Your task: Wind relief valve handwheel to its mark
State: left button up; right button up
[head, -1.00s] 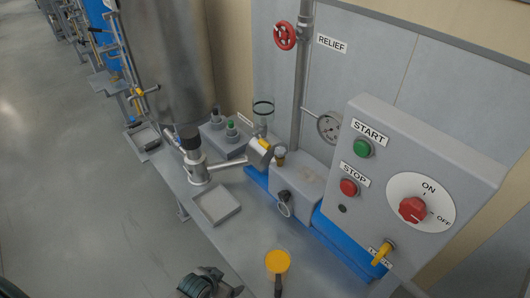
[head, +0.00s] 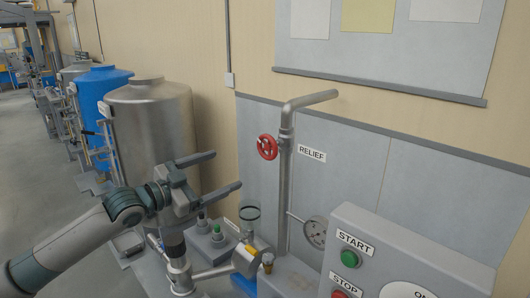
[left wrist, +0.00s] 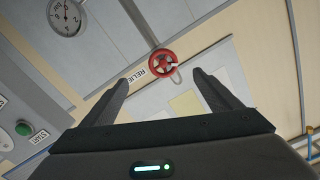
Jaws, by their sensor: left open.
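The red relief valve handwheel (head: 267,147) sits on the left side of a grey vertical pipe (head: 285,190), beside the RELIEF label (head: 312,154). My left gripper (head: 228,171) is open and empty, to the left of the handwheel and apart from it, with its fingers pointing right. In the left wrist view the handwheel (left wrist: 163,62) shows beyond the gap between the open fingers (left wrist: 165,95). I cannot make out a mark on the wheel. My right gripper is in neither view.
A pressure gauge (head: 315,232) and the control box (head: 375,245) with its green START button (head: 350,258) stand right of the pipe. A steel silo (head: 155,125) and a blue tank (head: 98,95) stand behind my left arm. A notice board hangs above.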

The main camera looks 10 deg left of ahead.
pick_arm(q)
jog(key=shift+a+r, duration=0.1)
jog(key=shift+r, duration=0.45)
jog(key=shift+w, duration=0.15)
jog(key=p, duration=0.7)
send_near(264, 149)
jog(key=x, duration=0.9)
jog(key=shift+w+d, duration=0.4)
jog(key=shift+w, duration=0.05)
jog(key=c, duration=1.1)
